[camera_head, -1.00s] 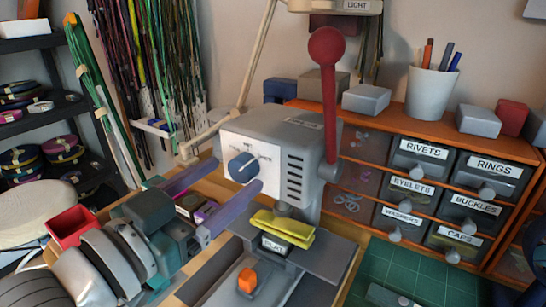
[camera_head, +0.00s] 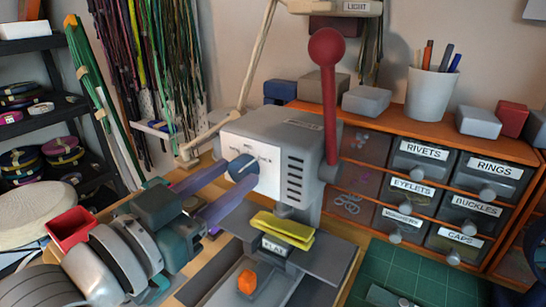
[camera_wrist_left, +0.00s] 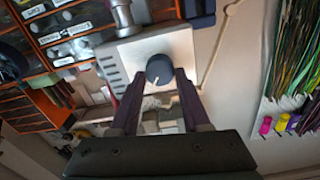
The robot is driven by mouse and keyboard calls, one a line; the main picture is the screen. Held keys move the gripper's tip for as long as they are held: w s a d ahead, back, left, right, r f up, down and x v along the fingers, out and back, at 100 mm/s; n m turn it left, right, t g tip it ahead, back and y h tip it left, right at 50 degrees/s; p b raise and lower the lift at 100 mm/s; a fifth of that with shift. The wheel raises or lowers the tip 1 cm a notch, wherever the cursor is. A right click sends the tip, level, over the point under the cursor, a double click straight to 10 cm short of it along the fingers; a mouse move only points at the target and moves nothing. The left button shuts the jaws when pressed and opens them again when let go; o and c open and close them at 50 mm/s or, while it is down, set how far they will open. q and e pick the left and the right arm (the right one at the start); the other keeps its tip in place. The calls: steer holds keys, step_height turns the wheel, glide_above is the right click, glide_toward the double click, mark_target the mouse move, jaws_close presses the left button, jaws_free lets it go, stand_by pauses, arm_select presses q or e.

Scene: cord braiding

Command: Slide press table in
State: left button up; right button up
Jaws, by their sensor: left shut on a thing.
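The grey press (camera_head: 300,155) stands on the bench with a red ball lever (camera_head: 328,100). Its white front plate carries a blue dial (camera_head: 242,166), which also shows in the wrist view (camera_wrist_left: 159,69). My left gripper (camera_head: 239,175) reaches in from the left, its two purple fingers shut on the dial, one on each side. Below the press head, the dark grey press table (camera_head: 326,262) bears a folded yellow piece (camera_head: 284,229) above a "FLAT" label. An orange knob (camera_head: 247,281) sits in front of it. My right gripper is not in view.
An orange drawer cabinet (camera_head: 408,138) with labelled drawers stands right of the press. A green cutting mat (camera_head: 410,272) lies at front right. Cords hang on the back wall. A shelf with spools is at the left.

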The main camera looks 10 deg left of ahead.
arm_select(q)
jaws_close()
steer(key=shift+r+m+p, duration=0.1)
steer(key=shift+m+p, duration=0.3)
steer(key=shift+m, duration=0.5)
steer(key=o, duration=1.1)
jaws_free()
steer(key=shift+s, duration=0.1)
steer(key=p+v, duration=0.1)
steer(key=v, duration=0.8)
steer(key=shift+s+a, duration=0.1)
steer(key=shift+s, duration=0.25)
